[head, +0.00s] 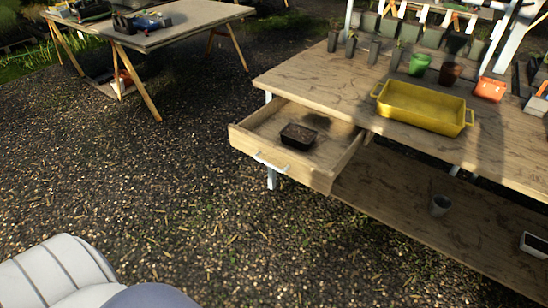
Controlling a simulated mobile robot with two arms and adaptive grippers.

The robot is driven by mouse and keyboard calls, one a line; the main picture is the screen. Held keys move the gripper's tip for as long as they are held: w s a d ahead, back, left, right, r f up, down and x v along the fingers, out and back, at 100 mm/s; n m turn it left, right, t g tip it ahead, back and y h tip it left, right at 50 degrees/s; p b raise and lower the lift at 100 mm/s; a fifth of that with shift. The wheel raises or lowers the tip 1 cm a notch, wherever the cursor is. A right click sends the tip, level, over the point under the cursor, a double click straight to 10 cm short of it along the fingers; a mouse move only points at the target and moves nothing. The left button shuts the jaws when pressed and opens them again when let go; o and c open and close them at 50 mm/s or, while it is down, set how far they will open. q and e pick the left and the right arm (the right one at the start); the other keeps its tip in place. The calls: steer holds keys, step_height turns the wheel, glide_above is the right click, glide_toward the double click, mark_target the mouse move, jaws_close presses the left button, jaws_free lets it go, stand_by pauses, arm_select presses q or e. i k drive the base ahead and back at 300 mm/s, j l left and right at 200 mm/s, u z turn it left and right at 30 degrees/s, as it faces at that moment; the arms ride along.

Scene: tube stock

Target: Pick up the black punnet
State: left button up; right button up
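The black punnet (298,136) is a small, dark, open-topped box. It sits upright inside the pulled-out wooden drawer (250,146) of the workbench, near the middle of the drawer floor, apart from the side walls. Its inside looks dark brown; I cannot tell whether it holds anything. Neither of my grippers is in view.
The drawer has a pale handle (270,163) on its front. On the workbench (300,83) above stand a yellow tray (424,108), an orange pot (490,89) and several other pots. Open gravel lies before the drawer.

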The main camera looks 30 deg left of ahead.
mark_target(300, 138)
steer(key=i+l, duration=0.25)
steer(key=i, duration=0.15)
steer(key=i+l, duration=0.3)
steer(key=i+u, duration=0.05)
steer(key=i, duration=0.05)
